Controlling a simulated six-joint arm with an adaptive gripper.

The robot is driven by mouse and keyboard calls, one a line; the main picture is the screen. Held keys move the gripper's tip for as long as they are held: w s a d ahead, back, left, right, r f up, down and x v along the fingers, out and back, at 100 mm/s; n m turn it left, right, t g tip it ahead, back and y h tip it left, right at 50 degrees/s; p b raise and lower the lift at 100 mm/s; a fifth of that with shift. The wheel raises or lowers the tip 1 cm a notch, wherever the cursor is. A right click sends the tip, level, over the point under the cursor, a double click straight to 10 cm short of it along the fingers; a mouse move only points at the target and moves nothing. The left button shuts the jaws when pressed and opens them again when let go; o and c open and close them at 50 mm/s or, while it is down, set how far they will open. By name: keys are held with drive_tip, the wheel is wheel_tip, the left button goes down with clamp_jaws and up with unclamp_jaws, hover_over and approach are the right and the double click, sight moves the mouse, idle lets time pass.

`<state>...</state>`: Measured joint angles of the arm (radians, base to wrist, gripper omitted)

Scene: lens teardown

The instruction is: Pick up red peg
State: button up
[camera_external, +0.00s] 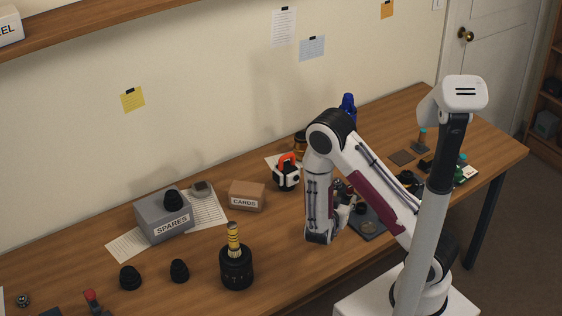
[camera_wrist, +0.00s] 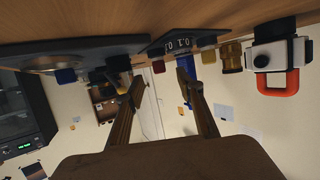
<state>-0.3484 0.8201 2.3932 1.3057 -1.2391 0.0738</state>
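My gripper (camera_wrist: 161,80) is open in the wrist view, with its two fingers apart and nothing clearly held between them. The wrist picture is upside down, with the table along its top. A small dark red block, apparently the red peg (camera_wrist: 158,67), shows between the fingertips, seemingly farther off; whether a finger touches it is not clear. In the external view my gripper (camera_external: 342,218) is low over the table beside a dark tray (camera_external: 372,234). I cannot make out the red peg there.
Blue (camera_wrist: 66,76) and yellow (camera_wrist: 208,57) blocks stand near the peg, with a dark numbered block (camera_wrist: 178,43) close by. A white device with a red handle (camera_external: 287,172) stands behind my gripper. A cardboard box (camera_external: 247,196) and a black lens barrel (camera_external: 236,268) are to the left.

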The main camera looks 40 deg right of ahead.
sight(349, 190)
drive_tip(key=shift+x, duration=1.05)
drive_tip(key=shift+x, duration=2.65)
drive_tip(key=shift+s+d+r, duration=0.1)
drive_tip(key=shift+r, duration=0.05)
clamp_jaws()
